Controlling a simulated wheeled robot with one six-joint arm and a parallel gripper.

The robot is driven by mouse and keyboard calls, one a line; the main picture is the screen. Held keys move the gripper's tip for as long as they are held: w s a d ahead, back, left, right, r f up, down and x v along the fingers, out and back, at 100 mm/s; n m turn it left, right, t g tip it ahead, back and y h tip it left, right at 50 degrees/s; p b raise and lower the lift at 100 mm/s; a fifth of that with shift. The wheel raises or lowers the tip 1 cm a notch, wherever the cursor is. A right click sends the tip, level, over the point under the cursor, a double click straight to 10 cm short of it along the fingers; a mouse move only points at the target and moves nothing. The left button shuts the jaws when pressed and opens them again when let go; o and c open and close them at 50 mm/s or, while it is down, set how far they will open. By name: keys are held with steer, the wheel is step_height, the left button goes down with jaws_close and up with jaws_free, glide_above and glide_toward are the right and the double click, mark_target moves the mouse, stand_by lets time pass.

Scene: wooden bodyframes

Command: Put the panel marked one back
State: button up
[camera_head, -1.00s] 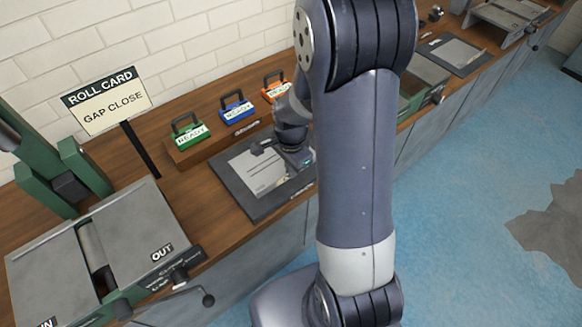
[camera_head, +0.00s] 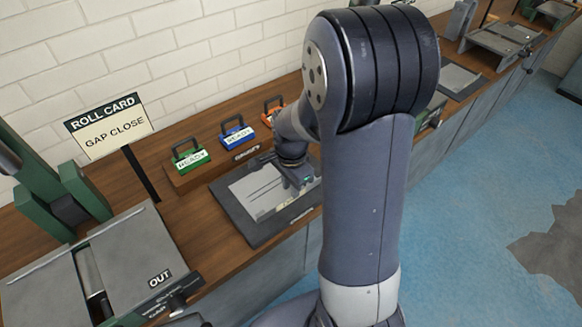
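A light grey panel (camera_head: 257,192) with thin dark lines lies on a dark flat board (camera_head: 243,222) on the wooden bench. I cannot read a number on it. My gripper (camera_head: 303,184) is low over the right part of the panel and the board, beyond my arm. Its fingers are small and partly hidden, so I cannot tell whether they are open or shut or touch the panel. My own arm covers the area to the right of the board.
Cards with handles stand on a wooden ledge behind the board: green (camera_head: 189,157), blue (camera_head: 235,134) and orange (camera_head: 271,110). A "GAP CLOSE" sign (camera_head: 108,123) and a roller machine (camera_head: 130,248) marked OUT stand left. Blue floor is open at right.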

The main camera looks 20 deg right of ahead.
step_height(320, 180, up, 8)
steer(key=shift+r, duration=0.25)
steer(key=shift+f, duration=0.1)
step_height(320, 180, down, 12)
steer(key=shift+r, duration=0.85)
steer(key=shift+f, duration=0.1)
